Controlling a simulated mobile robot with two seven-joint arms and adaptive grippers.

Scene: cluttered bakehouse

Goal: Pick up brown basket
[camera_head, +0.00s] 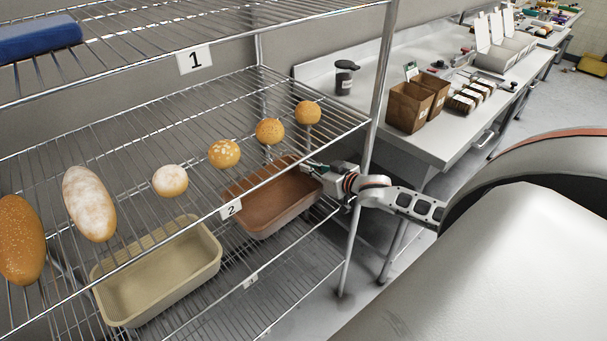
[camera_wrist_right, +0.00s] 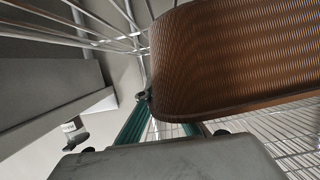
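My right gripper (camera_head: 318,171) is at the basket's right end, by the rim. In the right wrist view the ribbed wall of the brown basket (camera_wrist_right: 235,55) fills the upper right, close to the gripper. One fingertip shows beside the wall's left edge; the other is hidden by the basket. Whether the fingers are closed on the wall cannot be told. My left gripper is not in view.
A beige basket (camera_head: 160,279) stands to the left of the brown one. Several breads and buns, such as a sesame bun (camera_head: 270,131), lie on the wire shelf above. A rack post (camera_head: 372,110) stands close to my right gripper. A counter (camera_head: 440,140) is behind it.

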